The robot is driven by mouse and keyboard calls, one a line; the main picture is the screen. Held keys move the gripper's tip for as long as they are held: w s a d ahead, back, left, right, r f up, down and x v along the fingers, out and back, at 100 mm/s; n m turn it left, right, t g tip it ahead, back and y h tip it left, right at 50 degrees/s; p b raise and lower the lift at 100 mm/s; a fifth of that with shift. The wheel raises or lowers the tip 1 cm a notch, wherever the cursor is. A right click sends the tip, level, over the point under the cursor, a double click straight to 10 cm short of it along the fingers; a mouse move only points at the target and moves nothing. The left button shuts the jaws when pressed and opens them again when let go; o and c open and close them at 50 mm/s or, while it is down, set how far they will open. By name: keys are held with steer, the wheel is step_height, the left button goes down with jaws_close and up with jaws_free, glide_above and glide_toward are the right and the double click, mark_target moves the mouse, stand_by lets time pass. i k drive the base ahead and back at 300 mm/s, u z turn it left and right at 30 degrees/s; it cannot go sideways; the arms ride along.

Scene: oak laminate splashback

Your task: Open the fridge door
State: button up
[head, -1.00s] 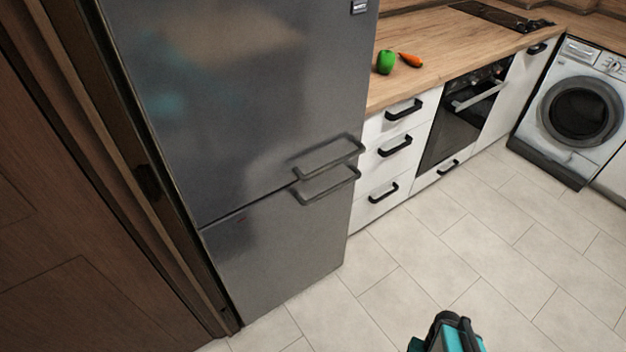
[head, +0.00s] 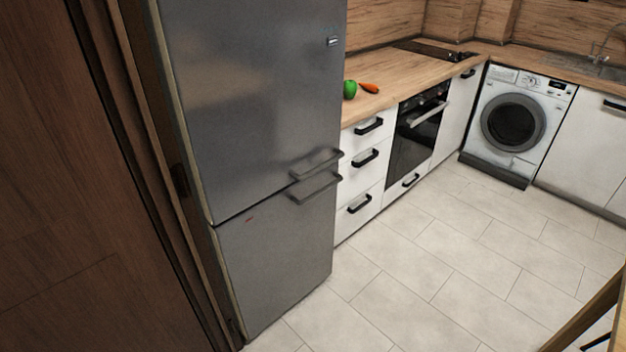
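A tall grey fridge (head: 255,110) stands left of centre in the head view. Its upper door and its lower door (head: 275,255) both look shut, with a thin seam between them. The upper door's bar handle (head: 317,164) sits low on its right side. The lower door's bar handle (head: 315,188) is just beneath it. My gripper is not in view, and nothing is seen touching either handle.
White drawers (head: 362,160) and an oven (head: 415,135) stand right of the fridge, under a wooden counter (head: 400,75). A washing machine (head: 515,120) is farther right. A wooden edge (head: 588,315) shows at lower right. The tiled floor (head: 430,260) before the fridge is clear.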

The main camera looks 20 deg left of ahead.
mark_target(260, 85)
steer(key=z, duration=0.25)
steer(key=k, duration=0.55)
steer(key=u, duration=1.8)
steer(key=i, duration=1.2)
